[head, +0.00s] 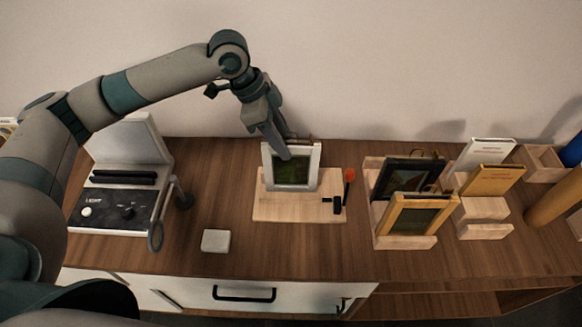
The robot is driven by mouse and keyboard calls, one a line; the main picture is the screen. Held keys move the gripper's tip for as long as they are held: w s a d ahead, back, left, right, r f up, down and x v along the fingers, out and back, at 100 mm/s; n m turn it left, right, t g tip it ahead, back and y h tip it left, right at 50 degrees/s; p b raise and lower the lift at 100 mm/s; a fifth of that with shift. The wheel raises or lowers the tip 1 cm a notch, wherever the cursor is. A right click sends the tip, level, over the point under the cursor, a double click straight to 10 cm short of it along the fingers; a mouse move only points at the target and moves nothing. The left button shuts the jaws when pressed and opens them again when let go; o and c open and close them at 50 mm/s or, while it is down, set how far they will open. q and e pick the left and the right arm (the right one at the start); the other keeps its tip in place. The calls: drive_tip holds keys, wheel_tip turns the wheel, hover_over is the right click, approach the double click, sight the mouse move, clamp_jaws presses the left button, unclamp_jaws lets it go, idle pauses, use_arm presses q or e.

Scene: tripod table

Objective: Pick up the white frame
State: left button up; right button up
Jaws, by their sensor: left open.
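The white frame (317,170) stands upright on a light wooden board (275,208) near the middle of the table, with a dark green picture inside it. My left gripper (286,152) comes down from above and reaches the frame's top edge. It is open, and its fingertips overlap the upper part of the frame in the head view. I cannot tell whether the fingers touch the frame. My right gripper is not in view.
A black tool with a red top (349,177) stands at the board's right. A control box (120,208) sits left. A small white block (216,240) lies in front.

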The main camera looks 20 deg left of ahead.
sight(291, 165)
use_arm(q)
drive_tip(key=shift+f, duration=0.1)
drive_tip(key=shift+d+f+p, duration=0.3)
drive_tip(key=shift+f+p, duration=0.25)
drive_tip(key=shift+p+x, duration=0.45)
drive_tip(key=shift+x, duration=0.75)
drive_tip(key=shift+w+d+f, duration=0.15)
drive_tip(key=shift+d+f, duration=0.05)
drive_tip(key=shift+f, duration=0.45)
drive_tip(key=shift+c, duration=0.3)
clamp_jaws()
